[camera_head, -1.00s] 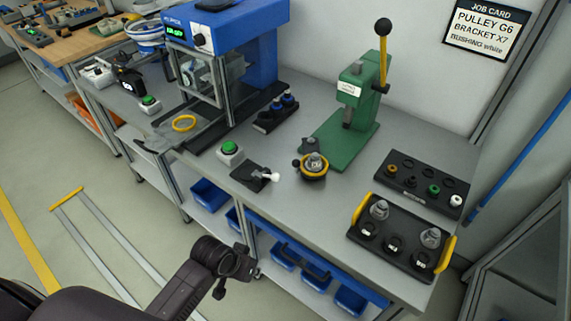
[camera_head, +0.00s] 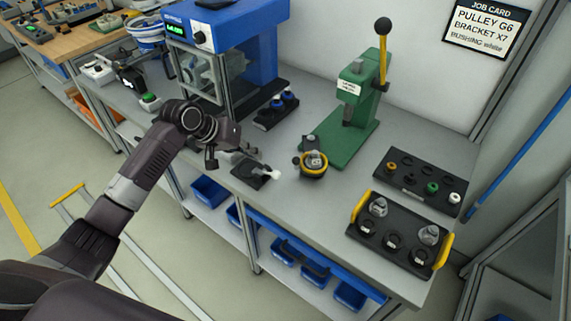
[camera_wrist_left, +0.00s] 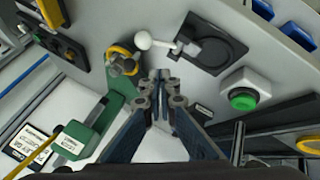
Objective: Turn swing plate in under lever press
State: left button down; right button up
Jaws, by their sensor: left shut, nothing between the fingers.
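The green lever press (camera_head: 345,130) stands on the bench, its yellow lever (camera_head: 382,62) upright with a black knob. In front of it is the round swing plate (camera_head: 313,170) with a yellow rim, out to the front left of the press column. A grey metal part (camera_head: 315,158) sits on it, and a small black knob (camera_head: 296,160) is at its left. My left gripper (camera_head: 242,150) is shut and empty above the bench, left of the plate. The left wrist view shows its closed fingertips (camera_wrist_left: 165,82), apart from the yellow-rimmed plate (camera_wrist_left: 121,62). My right gripper is not in view.
A black pad with a white-knobbed lever (camera_head: 268,175) lies between gripper and plate. A green button (camera_wrist_left: 243,98) shows in the left wrist view. A blue machine (camera_head: 235,50) stands behind my arm. Trays of parts (camera_head: 395,215) are at right.

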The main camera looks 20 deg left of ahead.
pick_arm(q)
jog(key=p+x, duration=0.2)
jog(key=x, duration=0.7)
jog(key=shift+d+f, duration=0.15)
jog(key=shift+d, duration=0.05)
jog(key=d, duration=0.1)
jog(key=w+d+p, duration=0.1)
jog(key=d, duration=0.1)
jog(key=shift+f+p, duration=0.2)
jog(key=shift+p, duration=0.1)
jog(key=shift+w+d+f, duration=0.1)
jog(key=shift+w+d, duration=0.05)
jog(key=shift+d, duration=0.4)
jog(key=shift+d+f, duration=0.1)
